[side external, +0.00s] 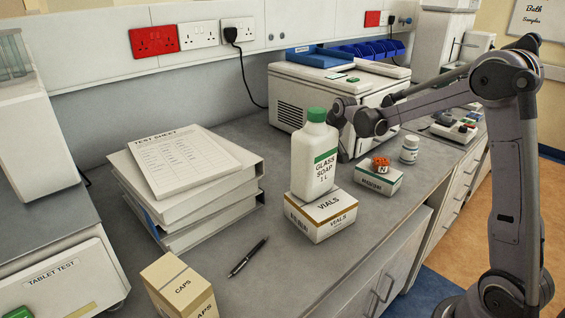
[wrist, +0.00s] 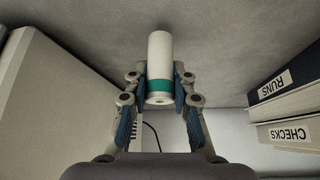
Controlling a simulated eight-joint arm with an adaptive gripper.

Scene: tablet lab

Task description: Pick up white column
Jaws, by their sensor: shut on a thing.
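The white column (wrist: 160,50), a white cylinder with a green band near its near end, shows in the wrist view between my two fingers. My gripper (wrist: 160,88) is shut on it, with blue pads against both sides. In the side external view my gripper (side external: 345,140) is behind and to the right of the white soap bottle, near the front of the white bench machine. I cannot make out the column there. I cannot tell whether the column touches the bench.
The soap bottle (side external: 314,160) stands on a vials box (side external: 321,214). A small box (side external: 378,180) with an orange-capped item and a white jar (side external: 409,150) are to the right. Binders (side external: 200,215) are at left. A white machine (side external: 325,95) stands behind.

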